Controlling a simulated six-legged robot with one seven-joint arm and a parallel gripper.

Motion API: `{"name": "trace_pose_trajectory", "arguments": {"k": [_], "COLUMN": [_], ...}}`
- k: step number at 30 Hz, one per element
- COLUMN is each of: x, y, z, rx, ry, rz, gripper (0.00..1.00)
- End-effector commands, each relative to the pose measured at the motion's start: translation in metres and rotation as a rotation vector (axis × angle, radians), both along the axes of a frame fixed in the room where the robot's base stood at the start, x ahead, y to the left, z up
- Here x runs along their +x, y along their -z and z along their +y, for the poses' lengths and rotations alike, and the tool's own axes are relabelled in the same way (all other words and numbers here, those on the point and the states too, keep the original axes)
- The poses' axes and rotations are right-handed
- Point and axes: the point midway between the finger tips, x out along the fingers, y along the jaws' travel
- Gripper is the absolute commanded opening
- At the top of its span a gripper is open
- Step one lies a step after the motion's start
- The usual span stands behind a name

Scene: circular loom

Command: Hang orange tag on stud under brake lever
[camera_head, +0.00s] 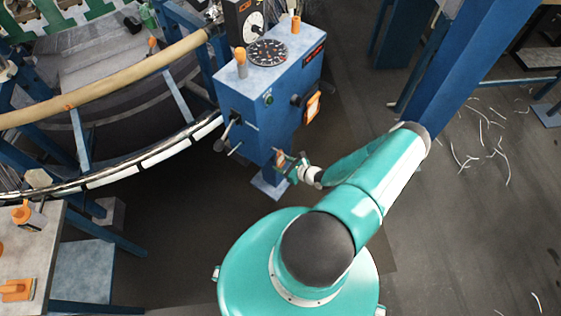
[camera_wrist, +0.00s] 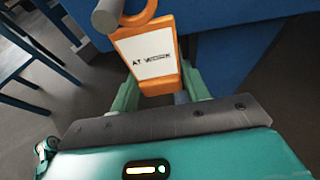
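The orange tag (camera_wrist: 152,58) fills the upper middle of the wrist view, with a white label that reads roughly "AT WORK". My gripper (camera_wrist: 162,92) has a green finger against each side of the tag's lower part and looks shut on it. The tag's orange ring (camera_wrist: 148,12) is at a grey round stud (camera_wrist: 108,18); the ring overlaps the stud, but I cannot tell whether it is fully around it. In the head view my gripper (camera_head: 288,163) is at the lower front of the blue control box (camera_head: 258,121). A dark lever (camera_head: 229,131) sticks out at the box's left.
The loom's curved rail (camera_head: 140,163) lies left. A table (camera_head: 30,245) with orange items stands lower left. A blue post (camera_head: 450,75) rises right, with open floor beyond.

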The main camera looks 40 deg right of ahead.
Motion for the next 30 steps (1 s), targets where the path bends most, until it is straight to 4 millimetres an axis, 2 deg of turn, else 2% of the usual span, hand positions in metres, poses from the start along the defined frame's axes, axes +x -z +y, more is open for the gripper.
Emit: {"name": "trace_pose_trajectory", "arguments": {"k": [1, 4, 26, 30], "x": [0.000, 0.000, -0.013, -0.020], "y": [0.000, 0.000, -0.005, -0.006], "z": [0.000, 0.000, -0.002, -0.004], "rx": [0.000, 0.000, 0.000, -0.001], "ry": [0.000, 0.000, 0.000, 0.000], "rz": [0.000, 0.000, 0.000, 0.000], "gripper": [0.36, 0.16, 0.16, 0.16]}}
